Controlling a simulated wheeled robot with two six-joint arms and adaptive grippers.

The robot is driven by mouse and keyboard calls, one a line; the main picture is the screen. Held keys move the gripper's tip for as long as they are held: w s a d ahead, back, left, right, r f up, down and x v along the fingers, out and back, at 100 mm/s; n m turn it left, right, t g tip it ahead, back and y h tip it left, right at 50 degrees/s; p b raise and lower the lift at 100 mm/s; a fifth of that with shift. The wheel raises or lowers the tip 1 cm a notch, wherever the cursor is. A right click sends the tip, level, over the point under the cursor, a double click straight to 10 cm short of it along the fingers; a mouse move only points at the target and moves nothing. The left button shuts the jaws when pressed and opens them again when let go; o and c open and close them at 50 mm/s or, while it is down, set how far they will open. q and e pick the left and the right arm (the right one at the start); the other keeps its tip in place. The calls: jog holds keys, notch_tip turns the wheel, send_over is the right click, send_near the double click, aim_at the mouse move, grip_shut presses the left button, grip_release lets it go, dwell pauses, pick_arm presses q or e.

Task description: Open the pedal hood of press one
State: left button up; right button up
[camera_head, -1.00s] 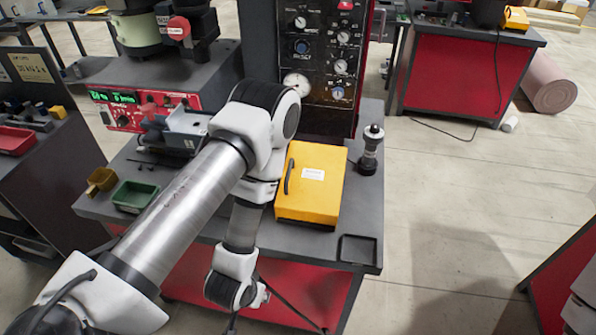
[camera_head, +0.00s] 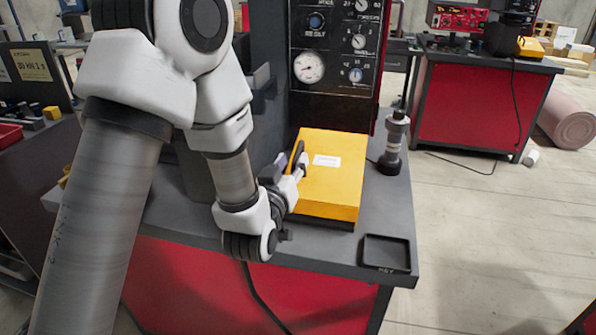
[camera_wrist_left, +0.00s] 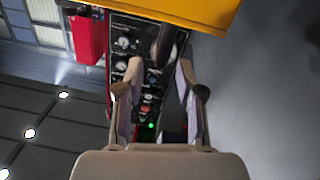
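The pedal hood is a yellow box (camera_head: 335,185) with a white label, closed on the dark table in front of the press panel (camera_head: 335,65). A black bar handle (camera_head: 297,153) runs along its left side. My left gripper (camera_head: 299,170) is at this handle, reaching in from the left. In the left wrist view my left gripper (camera_wrist_left: 160,68) has its two fingers spread. The dark handle (camera_wrist_left: 165,42) shows just beyond and between the fingertips, and the yellow hood (camera_wrist_left: 200,10) is at the top. I cannot tell whether a finger touches it. My right gripper is not in view.
A dark upright fixture (camera_head: 393,145) stands right of the hood. A shallow black tray (camera_head: 387,253) lies at the table's front right corner. My left arm covers the table's left part. A red workbench (camera_head: 475,110) stands behind, with open floor on the right.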

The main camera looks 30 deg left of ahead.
aim_at(295, 156)
pick_arm(q)
jog(key=p+x, duration=0.1)
jog(key=x, duration=0.4)
jog(key=shift+a, duration=0.1)
grip_shut()
jog(key=shift+w, duration=0.1)
